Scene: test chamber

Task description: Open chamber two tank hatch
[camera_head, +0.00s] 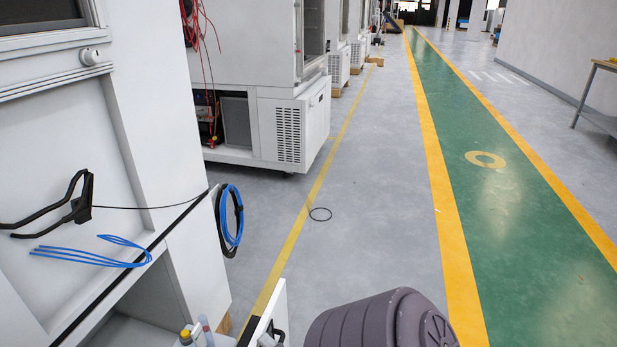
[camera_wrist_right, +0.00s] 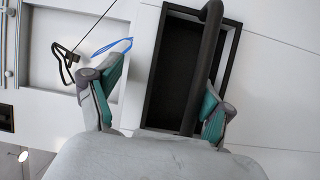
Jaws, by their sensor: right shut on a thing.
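In the right wrist view, my right gripper (camera_wrist_right: 165,78) has its two grey-and-teal fingers on either side of a black-framed recess (camera_wrist_right: 165,100) in a white panel. It is shut on a black bar handle (camera_wrist_right: 197,72) that crosses the recess; the exact contact is hard to see. In the head view, a white hatch door (camera_head: 275,305) with a dark edge stands out from the cabinet at the bottom. Bottles (camera_head: 187,337) show beside it, in the lower opening. The gripper is not visible in the head view, and my left gripper is in neither view.
The white cabinet (camera_head: 150,90) fills the left side, with a blue cable coil (camera_head: 232,215), loose blue cable (camera_head: 90,257) and black clip-like tool (camera_head: 60,208). The green walkway (camera_head: 500,180) to the right is clear.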

